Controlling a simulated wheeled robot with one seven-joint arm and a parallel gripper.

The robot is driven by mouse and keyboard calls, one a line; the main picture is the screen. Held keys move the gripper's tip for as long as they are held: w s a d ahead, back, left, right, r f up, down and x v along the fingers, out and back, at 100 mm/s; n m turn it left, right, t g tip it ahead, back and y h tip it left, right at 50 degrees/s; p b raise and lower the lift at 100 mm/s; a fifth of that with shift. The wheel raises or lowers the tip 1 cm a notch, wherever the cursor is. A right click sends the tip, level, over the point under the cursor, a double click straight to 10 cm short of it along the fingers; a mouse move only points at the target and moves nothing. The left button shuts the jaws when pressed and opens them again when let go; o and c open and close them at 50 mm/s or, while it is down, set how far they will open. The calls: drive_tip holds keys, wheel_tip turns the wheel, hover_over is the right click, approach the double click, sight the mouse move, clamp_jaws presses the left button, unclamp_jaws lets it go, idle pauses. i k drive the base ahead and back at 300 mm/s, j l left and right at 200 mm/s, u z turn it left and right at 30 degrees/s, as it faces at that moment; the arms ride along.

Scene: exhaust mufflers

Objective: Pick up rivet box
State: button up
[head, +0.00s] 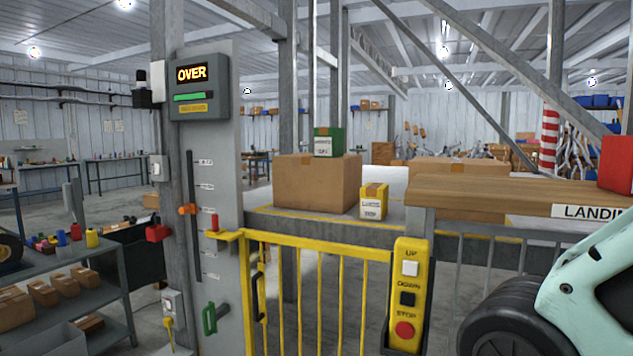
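No box here carries a label that I can read as rivets. A small green box (328,142) with a white label sits on top of a large brown cardboard box (314,183); its print is too small to read surely. A small yellow box (373,201) with a white label stands to the right of the cardboard box, on the platform behind the yellow gate. Several small cardboard boxes (66,285) lie on a grey shelf at the lower left. My gripper is out of view; only a pale green and black part of my arm shows at the lower right.
A yellow gate (321,290) and a post with an up, down and stop panel (408,296) stand in front of the platform. A wooden beam (510,193) runs across the right. A grey column bears a display reading OVER (192,73). Open floor shows at the left.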

sight(327, 141)
drive_tip(key=i+j+z, duration=0.1)
drive_tip(key=j, duration=0.25)
drive_tip(key=i+j+z, duration=0.1)
drive_tip(key=i+j, duration=0.15)
drive_tip(key=i+j+z, duration=0.1)
drive_tip(key=j, duration=0.4)
drive_tip(key=i+j, duration=0.15)
drive_tip(key=j, duration=0.25)
drive_tip(key=i+j+z, duration=0.15)
drive_tip(key=j, duration=0.2)
drive_tip(key=i+j+z, duration=0.1)
drive_tip(key=j, duration=0.3)
drive_tip(key=i+j+z, duration=0.1)
drive_tip(key=j, duration=0.3)
